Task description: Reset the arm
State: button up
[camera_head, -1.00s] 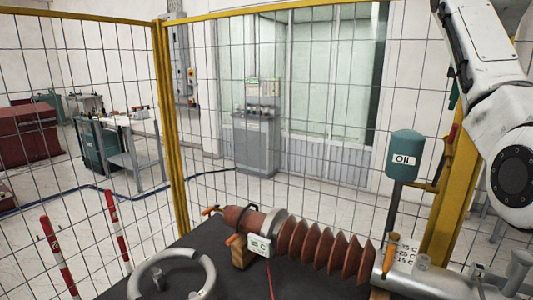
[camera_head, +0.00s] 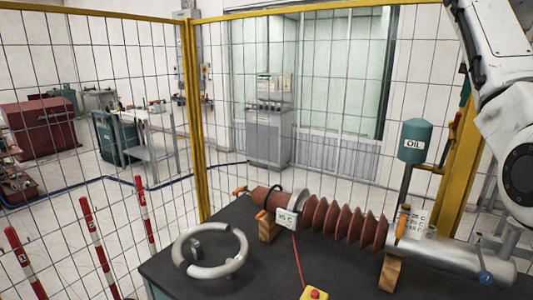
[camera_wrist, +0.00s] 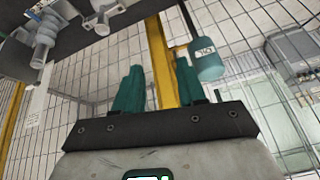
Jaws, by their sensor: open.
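My gripper (camera_wrist: 157,85) shows in the wrist view as two teal fingers standing apart with nothing between them. It is open and empty. Beyond the fingers are a yellow post (camera_wrist: 160,60) and the teal oil container (camera_wrist: 207,60). In the head view my white arm (camera_head: 505,110) hangs at the right edge. The gripper itself is outside the head view.
A dark table (camera_head: 210,280) carries a brown ribbed bushing (camera_head: 345,222) on wooden blocks, a grey ring (camera_head: 210,270) and a yellow box with a red button (camera_head: 315,294). An oil container (camera_head: 415,140) stands behind. A mesh fence (camera_head: 195,120) encloses the table.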

jog(key=w+a+f+n, duration=0.1)
jog(key=a+f, duration=0.1)
jog(key=f, duration=1)
jog(key=w+a+f+n, duration=0.1)
jog(key=a+f+n, duration=0.15)
jog(key=f, duration=0.95)
jog(key=s+a+f+n+y, duration=0.1)
jog(key=s+a+f, duration=0.25)
jog(key=f, duration=0.45)
jog(key=s+a+f, duration=0.2)
jog(key=s+f, duration=0.2)
jog(key=f, duration=0.5)
jog(key=s+a+f+n+y, duration=0.15)
jog(key=s+a+f, duration=0.35)
jog(key=s+f, duration=0.7)
jog(key=s+a+n, duration=0.2)
jog(key=s, duration=0.7)
jog(key=s+a+n, duration=0.1)
jog(key=s+a, duration=0.1)
jog(key=s, duration=0.7)
jog(key=s+d+f+g+b, duration=0.1)
jog(key=s+f+g+b, duration=0.1)
jog(key=s+f, duration=0.7)
jog(key=shift+s+d+f+m+g+b, duration=0.15)
jog(key=shift+s+f+m+g+b, duration=0.2)
jog(key=shift+s+g, duration=0.35)
